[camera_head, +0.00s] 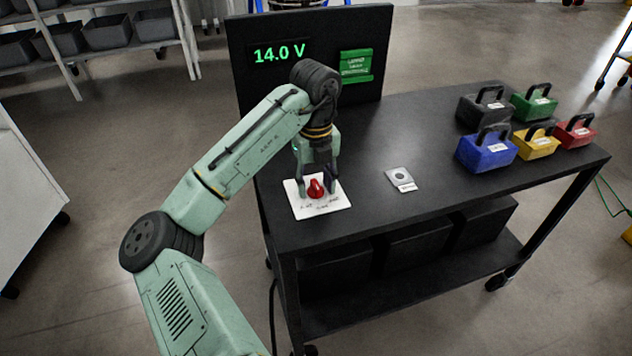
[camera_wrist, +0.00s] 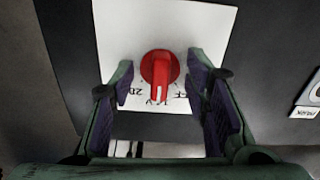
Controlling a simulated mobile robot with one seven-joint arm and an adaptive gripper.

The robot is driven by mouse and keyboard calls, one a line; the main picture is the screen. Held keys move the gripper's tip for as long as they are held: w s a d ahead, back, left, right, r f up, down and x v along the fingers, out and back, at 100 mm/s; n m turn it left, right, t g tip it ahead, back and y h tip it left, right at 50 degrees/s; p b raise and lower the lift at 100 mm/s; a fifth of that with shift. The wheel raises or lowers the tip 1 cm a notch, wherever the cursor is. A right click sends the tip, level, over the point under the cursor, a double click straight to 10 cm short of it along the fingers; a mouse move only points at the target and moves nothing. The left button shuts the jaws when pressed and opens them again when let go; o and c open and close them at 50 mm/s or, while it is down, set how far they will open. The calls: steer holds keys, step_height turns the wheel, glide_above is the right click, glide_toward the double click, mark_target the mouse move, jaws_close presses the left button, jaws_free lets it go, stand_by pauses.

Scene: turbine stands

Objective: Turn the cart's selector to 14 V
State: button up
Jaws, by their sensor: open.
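The cart (camera_head: 440,205) is a black table with an upright back panel. The red selector knob (camera_head: 316,188) sits on a white plate (camera_head: 337,204) on the cart's top; the knob also shows in the wrist view (camera_wrist: 160,70). The display (camera_head: 279,53) on the panel reads 14.0 V in green. My gripper (camera_head: 318,190) is open, pointing down over the plate. In the wrist view its fingers (camera_wrist: 163,92) stand on both sides of the knob with visible gaps. The plate's markings are partly hidden by the knob and fingers.
A small grey plate with a round button (camera_head: 401,178) lies right of the selector. Several handled blocks, including a blue one (camera_head: 487,151), stand at the cart's right end. A green label (camera_head: 356,66) is on the panel.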

mark_target(316, 183)
steer(key=shift+r+p, duration=1.15)
steer(key=shift+r, duration=1.4)
